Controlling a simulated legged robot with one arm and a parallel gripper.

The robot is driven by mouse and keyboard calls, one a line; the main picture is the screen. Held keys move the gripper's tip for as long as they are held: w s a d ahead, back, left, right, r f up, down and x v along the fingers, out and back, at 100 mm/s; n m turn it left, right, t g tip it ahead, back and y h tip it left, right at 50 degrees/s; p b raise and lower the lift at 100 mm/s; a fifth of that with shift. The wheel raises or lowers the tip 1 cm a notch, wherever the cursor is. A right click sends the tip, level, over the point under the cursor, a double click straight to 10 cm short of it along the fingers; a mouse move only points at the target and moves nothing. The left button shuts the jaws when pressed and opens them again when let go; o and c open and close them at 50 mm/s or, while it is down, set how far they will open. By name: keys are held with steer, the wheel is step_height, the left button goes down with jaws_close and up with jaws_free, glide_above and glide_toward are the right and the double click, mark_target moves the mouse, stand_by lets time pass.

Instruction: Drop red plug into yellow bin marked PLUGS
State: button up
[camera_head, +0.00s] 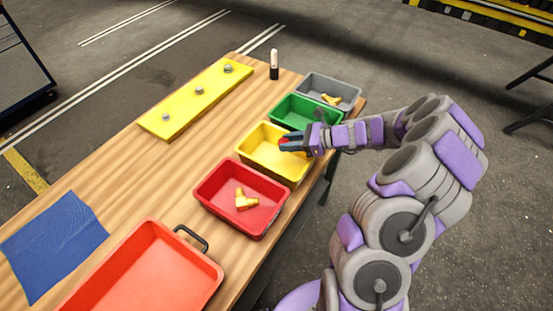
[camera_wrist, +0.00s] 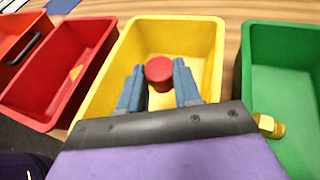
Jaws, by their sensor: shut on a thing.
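The red plug (camera_wrist: 159,72) is between the two fingertips of my gripper (camera_wrist: 159,88) in the wrist view, and the gripper is shut on it. The yellow bin (camera_head: 262,158) stands on the wooden table between the red and green bins. It fills the middle of the wrist view (camera_wrist: 205,40) behind the plug. My gripper (camera_head: 290,144) is over the yellow bin, and the plug shows as a small red spot there in the head view. What I see of the bin's floor looks empty. No PLUGS marking is readable in these views.
A red bin (camera_head: 215,205) holds a yellow fitting (camera_head: 245,199). A green bin (camera_head: 284,104) and a grey bin (camera_head: 318,84) with yellow fittings stand beyond.

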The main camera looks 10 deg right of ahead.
steer(key=o, duration=1.1)
steer(key=p+v, duration=0.4)
steer(key=v, duration=1.3)
steer(key=shift+d+r, duration=0.1)
steer(key=shift+d, duration=0.15)
steer(key=shift+w, duration=0.1)
